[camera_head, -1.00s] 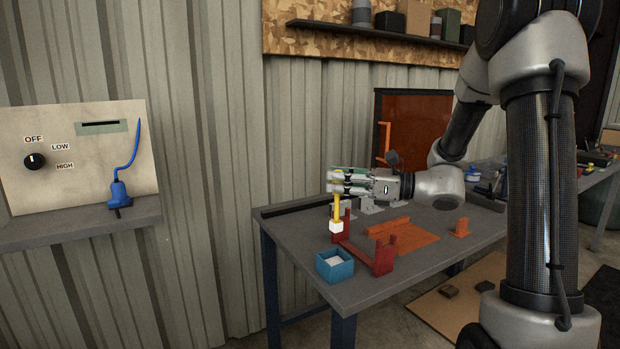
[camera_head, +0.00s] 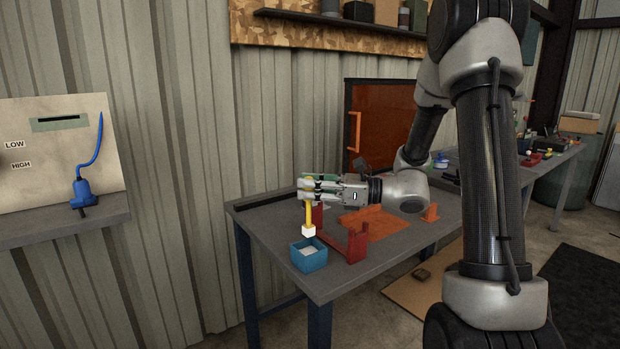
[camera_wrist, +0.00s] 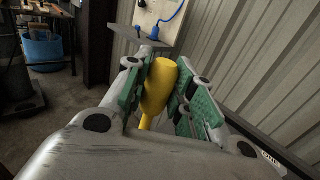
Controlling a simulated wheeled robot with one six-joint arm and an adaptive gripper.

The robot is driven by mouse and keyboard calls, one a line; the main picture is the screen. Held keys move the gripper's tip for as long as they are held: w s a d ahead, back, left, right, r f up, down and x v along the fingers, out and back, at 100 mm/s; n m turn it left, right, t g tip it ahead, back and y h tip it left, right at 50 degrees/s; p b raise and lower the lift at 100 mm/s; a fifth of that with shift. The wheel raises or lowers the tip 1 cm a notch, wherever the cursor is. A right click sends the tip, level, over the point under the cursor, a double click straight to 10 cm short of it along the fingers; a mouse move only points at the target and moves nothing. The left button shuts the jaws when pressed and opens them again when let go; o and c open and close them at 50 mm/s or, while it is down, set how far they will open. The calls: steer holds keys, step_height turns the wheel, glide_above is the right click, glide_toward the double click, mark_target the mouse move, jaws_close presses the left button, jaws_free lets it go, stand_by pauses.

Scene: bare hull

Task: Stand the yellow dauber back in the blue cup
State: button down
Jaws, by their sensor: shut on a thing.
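The yellow dauber (camera_head: 309,213) has a yellow handle and a white block-shaped tip at its lower end. My gripper (camera_head: 312,188) is shut on the handle's upper part, and the dauber hangs upright with the tip down. In the wrist view the yellow handle (camera_wrist: 159,88) sits between the green finger pads. The blue cup (camera_head: 309,260) is a square open box near the table's front left edge, with something white inside. The dauber's tip shows just above and behind the cup's far rim; I cannot tell the exact gap.
A red bracket (camera_head: 354,244) stands on the grey table (camera_head: 345,280) right of the cup. An orange plate (camera_head: 372,222) and a small orange block (camera_head: 431,212) lie farther right. A panel with a blue plug (camera_head: 82,190) is at left.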

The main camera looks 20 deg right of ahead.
glide_above(310, 225)
steer(key=shift+w+d+f, duration=0.1)
steer(key=shift+f, duration=1.05)
steer(key=shift+w+f, duration=0.1)
steer(key=shift+f, duration=1.7)
steer(key=c, duration=0.6)
jaws_free()
steer(key=shift+r, duration=4.55)
